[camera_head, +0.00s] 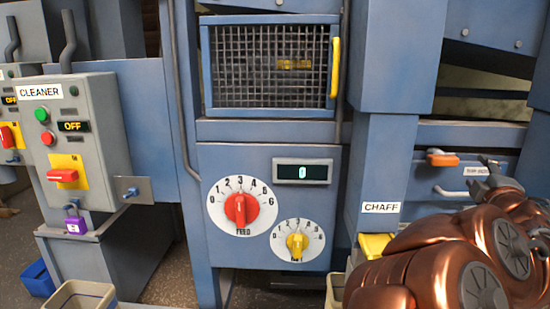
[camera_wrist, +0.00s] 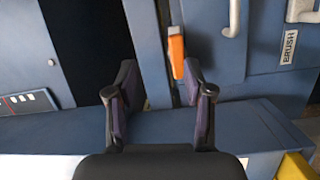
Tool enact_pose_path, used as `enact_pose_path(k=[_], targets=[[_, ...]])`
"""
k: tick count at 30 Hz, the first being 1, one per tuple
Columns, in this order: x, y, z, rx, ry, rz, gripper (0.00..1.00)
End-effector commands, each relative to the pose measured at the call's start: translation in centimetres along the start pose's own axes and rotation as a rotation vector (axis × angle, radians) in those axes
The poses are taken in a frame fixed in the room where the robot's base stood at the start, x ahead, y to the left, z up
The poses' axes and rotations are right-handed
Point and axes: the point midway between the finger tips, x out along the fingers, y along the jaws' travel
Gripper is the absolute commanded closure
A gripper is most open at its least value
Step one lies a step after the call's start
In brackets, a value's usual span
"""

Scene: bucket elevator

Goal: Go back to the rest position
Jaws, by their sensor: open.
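My gripper (camera_wrist: 161,88) shows in the wrist view with its two dark fingers apart and nothing between them that looks held. Beyond the fingertips is an orange handle (camera_wrist: 176,56) on a blue panel; I cannot tell whether a finger touches it. The orange handle also shows in the head view (camera_head: 441,158) at the right, above a grey bar handle. My copper arm fills the lower right of the head view and hides part of the machine there.
A blue ledge (camera_wrist: 60,130) runs under the fingers. A BRUSH label (camera_wrist: 289,48) is at right. In the head view are the CLEANER box (camera_head: 80,140), red dial (camera_head: 241,209), yellow dial (camera_head: 297,243), mesh door (camera_head: 270,65), CHAFF label (camera_head: 381,207) and a yellow piece (camera_head: 375,244) beside my arm.

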Motion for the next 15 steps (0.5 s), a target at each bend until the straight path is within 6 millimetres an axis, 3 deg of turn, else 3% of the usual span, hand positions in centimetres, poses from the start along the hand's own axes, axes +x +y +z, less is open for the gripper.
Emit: enact_pose_path(k=[4,8,15], targets=[[-1.0,-0.2,1.4,0.134,-0.139,-0.003,0.48],[-2.4,-1.7,2.9,0.261,-0.269,-0.035,0.48],[-6.1,-7.4,4.0,0.494,-0.494,-0.17,0.48]])
